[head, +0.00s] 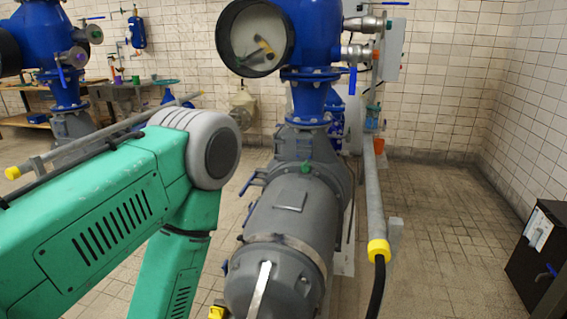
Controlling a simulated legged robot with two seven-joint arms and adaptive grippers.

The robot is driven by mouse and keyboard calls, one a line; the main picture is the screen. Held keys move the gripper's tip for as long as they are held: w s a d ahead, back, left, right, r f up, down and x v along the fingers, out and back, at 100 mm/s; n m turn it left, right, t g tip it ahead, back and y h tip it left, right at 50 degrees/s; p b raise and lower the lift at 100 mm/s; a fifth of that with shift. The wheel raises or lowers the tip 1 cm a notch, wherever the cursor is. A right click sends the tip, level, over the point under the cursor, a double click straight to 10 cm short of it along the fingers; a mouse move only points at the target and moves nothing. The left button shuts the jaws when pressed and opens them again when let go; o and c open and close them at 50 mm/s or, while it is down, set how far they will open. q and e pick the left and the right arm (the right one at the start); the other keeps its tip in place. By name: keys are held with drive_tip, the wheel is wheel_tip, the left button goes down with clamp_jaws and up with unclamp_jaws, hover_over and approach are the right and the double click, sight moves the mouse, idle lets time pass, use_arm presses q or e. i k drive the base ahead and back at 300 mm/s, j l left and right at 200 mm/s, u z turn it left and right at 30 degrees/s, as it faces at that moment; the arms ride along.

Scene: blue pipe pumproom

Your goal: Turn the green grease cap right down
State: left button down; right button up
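A small green grease cap (306,167) sits on top of the grey pump housing (290,212), just below the blue flanged pipe. It is small here, and I cannot tell how far down it is turned. My green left arm comes in from the left and bends downward in front of the housing's left side. Its gripper is below the picture's edge and out of view. My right arm and gripper are not in view.
A grey rail with a yellow end (378,250) runs along the housing's right side. A black box (545,262) is at far right; the tiled floor between is clear. A workbench (120,92) is at back left.

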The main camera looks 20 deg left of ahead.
sight(305, 168)
drive_tip(key=u, duration=2)
drive_tip(key=l+u, duration=0.25)
drive_tip(key=l, duration=0.2)
drive_tip(key=k+l+u, duration=0.2)
drive_tip(key=l, duration=0.2)
drive_tip(key=l+u, duration=0.25)
drive_tip(key=l, duration=0.2)
drive_tip(key=k+l+u, duration=0.2)
drive_tip(key=l, duration=0.15)
drive_tip(key=k+l+u, duration=0.25)
drive_tip(key=l, duration=0.15)
drive_tip(key=i, duration=0.1)
